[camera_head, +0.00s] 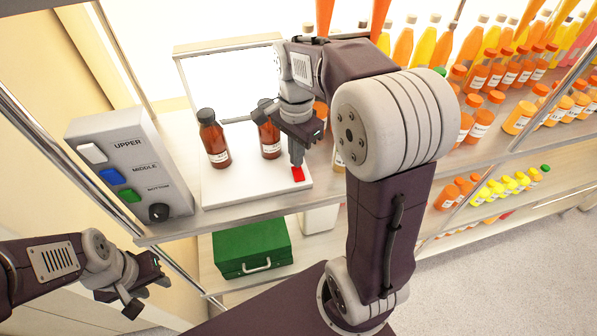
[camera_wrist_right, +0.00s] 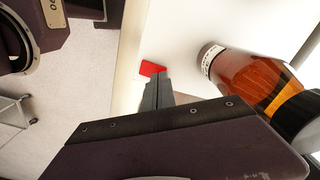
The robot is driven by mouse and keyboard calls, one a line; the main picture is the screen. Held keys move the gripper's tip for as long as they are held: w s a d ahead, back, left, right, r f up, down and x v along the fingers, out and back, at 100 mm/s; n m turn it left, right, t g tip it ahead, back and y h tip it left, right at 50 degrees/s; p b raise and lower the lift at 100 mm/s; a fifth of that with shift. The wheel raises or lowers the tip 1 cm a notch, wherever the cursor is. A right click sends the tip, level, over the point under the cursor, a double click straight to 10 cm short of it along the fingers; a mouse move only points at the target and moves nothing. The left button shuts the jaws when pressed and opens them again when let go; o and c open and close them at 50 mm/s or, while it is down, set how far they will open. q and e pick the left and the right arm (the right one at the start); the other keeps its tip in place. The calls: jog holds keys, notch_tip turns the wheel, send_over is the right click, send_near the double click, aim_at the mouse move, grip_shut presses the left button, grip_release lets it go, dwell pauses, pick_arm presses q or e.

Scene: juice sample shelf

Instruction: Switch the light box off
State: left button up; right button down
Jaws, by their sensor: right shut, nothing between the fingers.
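The light box (camera_head: 222,188) stands on the shelf, with a white base and an upright, bright white panel (camera_head: 225,75) behind. A red switch (camera_head: 298,174) sits at the base's front right corner; it also shows in the right wrist view (camera_wrist_right: 152,68). My right gripper (camera_head: 297,160) is shut and empty, pointing down with its tips right at the switch. In the right wrist view the fingertips (camera_wrist_right: 160,78) overlap the switch's edge; I cannot tell whether they touch it. My left gripper (camera_head: 142,285) is open and empty, low at the left, away from the light box.
Two brown bottles, one left (camera_head: 214,140) and one right (camera_head: 268,138), stand on the base; the right one is close to my right gripper. A grey control box (camera_head: 128,155) with coloured buttons stands left. A green case (camera_head: 250,247) sits below. Several juice bottles fill the right.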

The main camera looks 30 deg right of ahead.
jog(key=shift+f+b, duration=0.65)
jog(key=shift+f, duration=0.3)
dwell(0.5)
jog(key=shift+r, duration=0.1)
notch_tip(320, 180, up, 7)
jog(key=p, duration=0.7)
jog(key=shift+r, duration=0.1)
